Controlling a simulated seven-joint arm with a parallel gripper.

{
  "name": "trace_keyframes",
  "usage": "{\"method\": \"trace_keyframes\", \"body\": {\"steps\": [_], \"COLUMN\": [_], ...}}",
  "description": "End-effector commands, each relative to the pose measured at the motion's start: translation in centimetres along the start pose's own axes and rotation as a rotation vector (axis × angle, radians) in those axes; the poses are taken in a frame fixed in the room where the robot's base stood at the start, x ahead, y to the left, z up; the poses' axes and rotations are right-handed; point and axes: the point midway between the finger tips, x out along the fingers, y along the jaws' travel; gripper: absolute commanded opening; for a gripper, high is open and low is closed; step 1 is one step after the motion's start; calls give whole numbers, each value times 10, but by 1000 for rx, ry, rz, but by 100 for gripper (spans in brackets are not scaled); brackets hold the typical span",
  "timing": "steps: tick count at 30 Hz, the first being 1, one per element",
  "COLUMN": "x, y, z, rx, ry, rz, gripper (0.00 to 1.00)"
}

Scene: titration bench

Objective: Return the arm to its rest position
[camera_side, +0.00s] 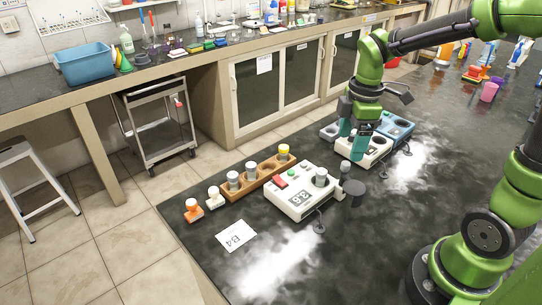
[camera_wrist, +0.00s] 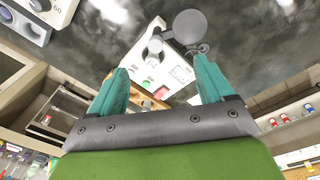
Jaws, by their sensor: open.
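My gripper (camera_side: 356,138) hangs from the green arm over the far side of the black bench, above the white and blue devices. Its two teal fingers are apart with nothing between them. In the wrist view my gripper (camera_wrist: 160,85) points toward the bench, and both fingers show open and empty. In the side view I cannot tell the exact height of the fingertips above the device below them.
A white device (camera_side: 302,192) with a display and red and green buttons stands nearer. A wooden rack (camera_side: 264,172) with capped vials is beside it. White (camera_side: 363,150) and blue (camera_side: 397,127) devices stand close to my gripper. A card (camera_side: 236,236) lies in front.

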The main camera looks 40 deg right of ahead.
Motion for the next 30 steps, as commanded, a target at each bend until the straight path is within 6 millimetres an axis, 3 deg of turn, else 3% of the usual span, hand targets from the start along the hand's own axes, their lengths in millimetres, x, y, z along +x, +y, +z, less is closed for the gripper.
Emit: {"method": "trace_keyframes", "body": {"steps": [9,14,20,30], "x": [-36,-56,-72,-78], "y": [-48,-78,-101,-104], "z": [-9,-12,-13,-15], "rx": [888,1241,1282,1261], "ry": [262,471,605,628], "rz": [87,42,12,16], "gripper": [81,81,81,81]}}
